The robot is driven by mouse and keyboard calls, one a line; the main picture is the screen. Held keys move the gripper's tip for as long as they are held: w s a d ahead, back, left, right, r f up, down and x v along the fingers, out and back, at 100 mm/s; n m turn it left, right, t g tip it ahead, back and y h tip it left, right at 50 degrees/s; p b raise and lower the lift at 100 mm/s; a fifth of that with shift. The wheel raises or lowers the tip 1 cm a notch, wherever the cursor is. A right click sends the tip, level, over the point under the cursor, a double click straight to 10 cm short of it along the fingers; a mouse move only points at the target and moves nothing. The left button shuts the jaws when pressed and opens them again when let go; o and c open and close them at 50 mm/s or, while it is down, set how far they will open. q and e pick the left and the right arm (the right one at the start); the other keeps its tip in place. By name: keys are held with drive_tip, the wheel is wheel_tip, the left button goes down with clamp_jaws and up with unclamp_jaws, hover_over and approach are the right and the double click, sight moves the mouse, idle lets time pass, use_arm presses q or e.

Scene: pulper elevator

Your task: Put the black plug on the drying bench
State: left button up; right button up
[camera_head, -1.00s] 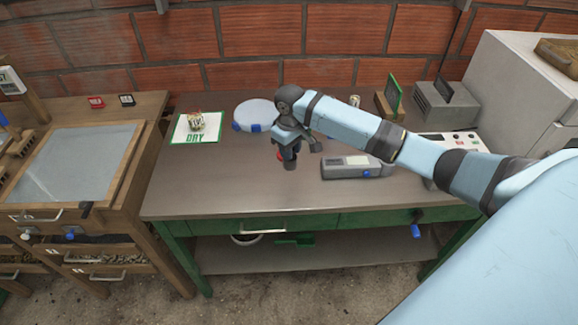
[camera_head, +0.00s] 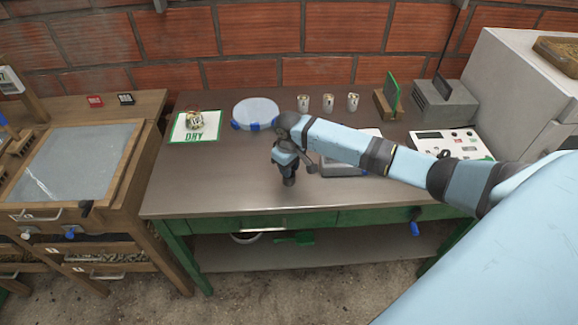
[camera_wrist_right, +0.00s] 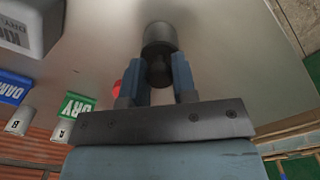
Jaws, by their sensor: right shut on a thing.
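My right gripper (camera_head: 287,170) is above the middle of the green-framed table, its jaw pointing down. In the right wrist view its two blue-grey fingers (camera_wrist_right: 160,80) are shut on the black plug (camera_wrist_right: 159,38), a dark round-ended piece between them. In the head view the plug (camera_head: 289,181) is a small dark shape under the gripper. Whether it touches the tabletop is hard to tell. The wooden bench at the left, seemingly the drying bench (camera_head: 140,125), carries a glassy grey panel, with a small red tag (camera_head: 95,101) and a black tag (camera_head: 126,99) at its back. My left gripper is not in view.
A grey meter (camera_head: 343,165) is partly behind my arm. A red thing (camera_wrist_right: 117,88) shows beside a finger.

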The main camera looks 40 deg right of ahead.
drive_tip(key=o, duration=0.9)
wheel_tip(320, 180, up, 12)
drive_tip(key=s+a+f, duration=0.1)
drive_tip(key=a+f, duration=0.1)
drive_tip(key=f, duration=0.1)
drive_tip(key=s+a+f+t+y, duration=0.1)
drive_tip(key=a+f, duration=0.2)
drive_tip(key=s+a+f+n+t, duration=0.1)
drive_tip(key=s+a+f, duration=0.1)
drive_tip(key=a+f, duration=0.1)
drive_tip(key=shift+s+f+y, duration=0.1)
drive_tip(key=shift+f+y, duration=0.3)
drive_tip(key=shift+f, duration=0.05)
drive_tip(key=s+a+f+t+y, duration=0.1)
drive_tip(key=s+a+f+t, duration=0.3)
drive_tip(key=s, duration=0.3)
drive_tip(key=s+a+f+t+y, duration=0.1)
drive_tip(key=s+a+f+t, duration=0.1)
drive_tip(key=s+a+f, duration=0.4)
drive_tip(key=s+r+t, duration=0.2)
drive_tip(key=s+t, duration=0.1)
drive_tip(key=s, duration=0.6)
drive_tip(key=shift+s, duration=0.25)
